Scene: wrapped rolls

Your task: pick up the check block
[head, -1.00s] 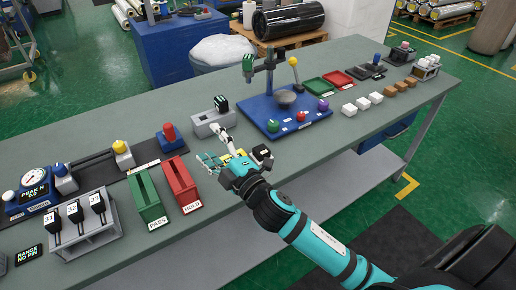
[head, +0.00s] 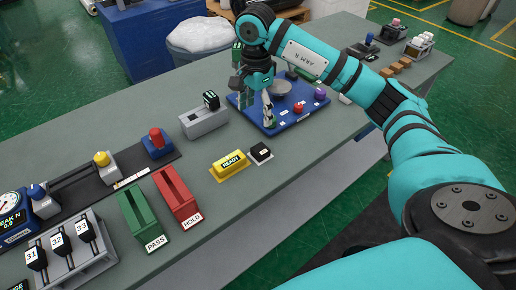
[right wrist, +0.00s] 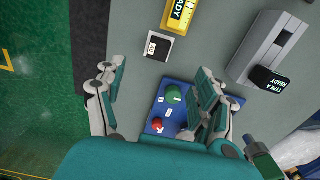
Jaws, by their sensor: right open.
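My right gripper (head: 255,100) is open and empty, pointing down above the blue board (head: 306,114). In the right wrist view the spread fingers (right wrist: 158,88) frame part of that board. My left gripper is not in view.
A grey fixture (head: 204,122) holds a black TYPE A READY piece. Green PASS (head: 144,217) and red HOLD (head: 177,197) bins stand left of the yellow block. Red (head: 298,107) and purple (head: 320,94) knobs rise from the board.

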